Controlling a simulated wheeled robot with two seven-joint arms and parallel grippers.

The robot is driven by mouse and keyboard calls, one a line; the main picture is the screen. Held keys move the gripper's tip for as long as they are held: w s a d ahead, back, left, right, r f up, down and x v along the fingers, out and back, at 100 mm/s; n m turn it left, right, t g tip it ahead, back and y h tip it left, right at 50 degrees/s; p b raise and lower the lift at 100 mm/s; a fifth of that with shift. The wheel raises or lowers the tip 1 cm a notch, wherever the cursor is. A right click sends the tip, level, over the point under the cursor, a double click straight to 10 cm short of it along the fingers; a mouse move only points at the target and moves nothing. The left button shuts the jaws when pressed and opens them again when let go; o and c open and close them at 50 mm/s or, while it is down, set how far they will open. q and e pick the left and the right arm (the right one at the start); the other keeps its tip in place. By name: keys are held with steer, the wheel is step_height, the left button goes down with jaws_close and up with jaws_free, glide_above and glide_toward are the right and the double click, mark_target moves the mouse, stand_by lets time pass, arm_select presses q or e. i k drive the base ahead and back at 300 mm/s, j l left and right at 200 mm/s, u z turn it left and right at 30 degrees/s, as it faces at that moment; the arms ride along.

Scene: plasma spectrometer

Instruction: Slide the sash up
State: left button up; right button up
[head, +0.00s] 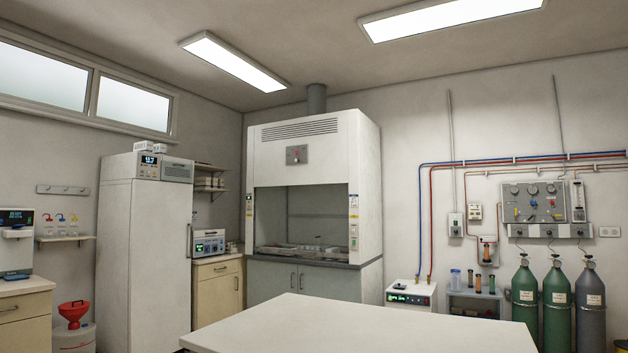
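The white fume hood (270,163) stands against the back wall near the middle of the head view, on a grey two-door cabinet (288,281). Its front opening shows a dim grey interior (316,205) with low items on the work surface. The sash cannot be told apart clearly from the opening, so its height is unclear. A small panel with a red mark (297,154) is on the hood's upper front. Neither of my grippers is in view.
A pale table (360,328) fills the lower middle, between me and the hood. A tall white cabinet (146,250) stands left of it. A small white unit (411,295) and gas cylinders (557,305) stand to the right.

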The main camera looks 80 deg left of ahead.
mark_target(330, 255)
steer(key=j+u, duration=0.85)
steer(key=i+j+u, duration=0.1)
steer(key=u, duration=0.35)
steer(key=i+j+u, duration=0.15)
steer(key=j+u, duration=0.25)
steer(key=i+j+u, duration=0.15)
steer(key=j+u, duration=0.15)
steer(key=u, duration=0.15)
steer(key=i+j+u, duration=0.2)
steer(key=u, duration=0.25)
steer(key=i+j+u, duration=0.2)
steer(key=u, duration=0.25)
steer(key=i+j+u, duration=0.2)
steer(key=u, duration=0.2)
steer(key=i+u, duration=0.45)
steer(key=i+j+u, duration=0.1)
steer(key=u, duration=0.3)
steer(key=i+u, duration=0.1)
steer(key=i, duration=1.25)
steer(key=i+l+z, duration=0.35)
steer(key=i+l, duration=0.15)
steer(key=i, duration=0.3)
steer(key=i+l+z, duration=0.2)
steer(key=i, duration=0.25)
steer(key=l, duration=0.45)
steer(key=i+l+z, duration=0.15)
steer(key=l, duration=0.3)
steer(key=i+l, duration=0.1)
steer(key=l, duration=0.35)
steer(key=z, duration=1.75)
